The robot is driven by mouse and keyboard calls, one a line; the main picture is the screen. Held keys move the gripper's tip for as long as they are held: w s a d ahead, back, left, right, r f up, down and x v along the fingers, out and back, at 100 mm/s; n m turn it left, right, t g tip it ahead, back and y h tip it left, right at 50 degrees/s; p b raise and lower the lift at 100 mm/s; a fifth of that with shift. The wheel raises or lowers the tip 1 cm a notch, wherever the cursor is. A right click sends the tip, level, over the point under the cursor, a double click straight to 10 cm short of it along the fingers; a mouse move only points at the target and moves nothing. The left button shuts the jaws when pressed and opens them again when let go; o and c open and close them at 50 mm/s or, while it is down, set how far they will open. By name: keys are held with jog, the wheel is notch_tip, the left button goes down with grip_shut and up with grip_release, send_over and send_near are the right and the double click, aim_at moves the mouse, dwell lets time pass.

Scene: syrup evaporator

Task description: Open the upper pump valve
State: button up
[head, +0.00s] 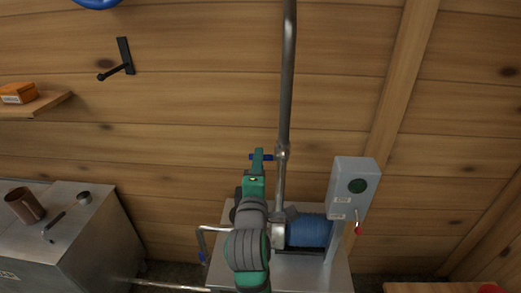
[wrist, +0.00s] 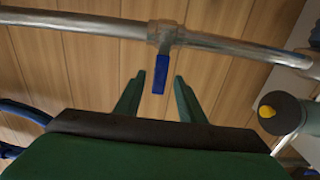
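The upper pump valve has a blue lever handle (head: 271,157) on the vertical metal pipe (head: 287,80). In the head view the handle sticks out sideways, to the left of the pipe, partly hidden by my gripper (head: 258,156). In the wrist view the blue handle (wrist: 160,76) stands square to the pipe (wrist: 90,22). My gripper's two green fingers (wrist: 160,84) are open, one on each side of the handle's free end. Gaps show on both sides, so the fingers do not appear to touch it.
Below stand a blue pump (head: 308,231) and a grey control box (head: 352,190) with a green button and a red-tipped switch. A lower bent pipe (head: 215,228) has a blue end. At left, a metal unit (head: 95,225) carries a brown cup (head: 25,205) and a ladle (head: 66,217).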

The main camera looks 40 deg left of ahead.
jog(key=x, duration=0.7)
jog(key=shift+w, duration=0.1)
grip_shut()
